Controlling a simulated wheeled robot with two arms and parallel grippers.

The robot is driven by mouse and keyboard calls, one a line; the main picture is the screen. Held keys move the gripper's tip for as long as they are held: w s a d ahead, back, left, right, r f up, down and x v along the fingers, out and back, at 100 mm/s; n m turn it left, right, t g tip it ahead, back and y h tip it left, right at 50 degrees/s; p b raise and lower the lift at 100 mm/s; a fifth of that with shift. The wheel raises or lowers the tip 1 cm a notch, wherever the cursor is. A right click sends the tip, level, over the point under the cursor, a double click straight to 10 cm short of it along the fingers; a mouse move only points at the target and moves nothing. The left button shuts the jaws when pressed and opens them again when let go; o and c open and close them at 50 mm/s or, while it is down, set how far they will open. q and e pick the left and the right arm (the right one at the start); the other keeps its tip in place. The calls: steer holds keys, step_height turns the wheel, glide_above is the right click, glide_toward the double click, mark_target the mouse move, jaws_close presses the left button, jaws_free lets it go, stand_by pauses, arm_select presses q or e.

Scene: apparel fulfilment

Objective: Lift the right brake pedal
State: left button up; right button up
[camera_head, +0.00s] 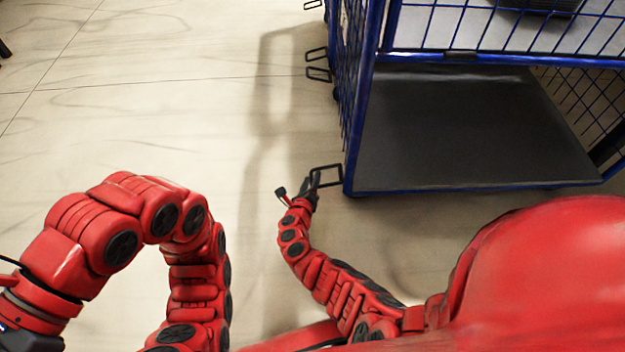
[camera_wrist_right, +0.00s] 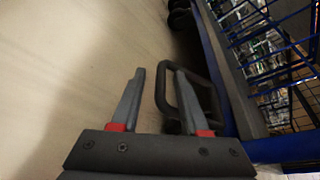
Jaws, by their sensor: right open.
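The brake pedal (camera_head: 327,167) by my right gripper is a black rectangular loop low at the near left corner of the blue cart. My right gripper (camera_head: 308,187) is at its left end in the head view. In the right wrist view the right gripper (camera_wrist_right: 158,70) is open. One side bar of the pedal loop (camera_wrist_right: 161,90) shows between its two grey fingers, and the right finger overlaps the loop's opening. I cannot tell whether a finger touches the bar. My left arm is bent at the left of the head view; its gripper is out of view.
The blue wire cart (camera_head: 360,130) has a dark lower deck (camera_head: 460,130) and mesh sides. More black loops (camera_head: 317,54) stick out along its left side farther back. A dark wheel (camera_wrist_right: 180,18) shows in the wrist view. The pale floor (camera_head: 170,110) left of the cart is clear.

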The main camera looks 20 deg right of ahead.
jaws_close()
steer(key=shift+a+f, duration=0.1)
stand_by(1.2)
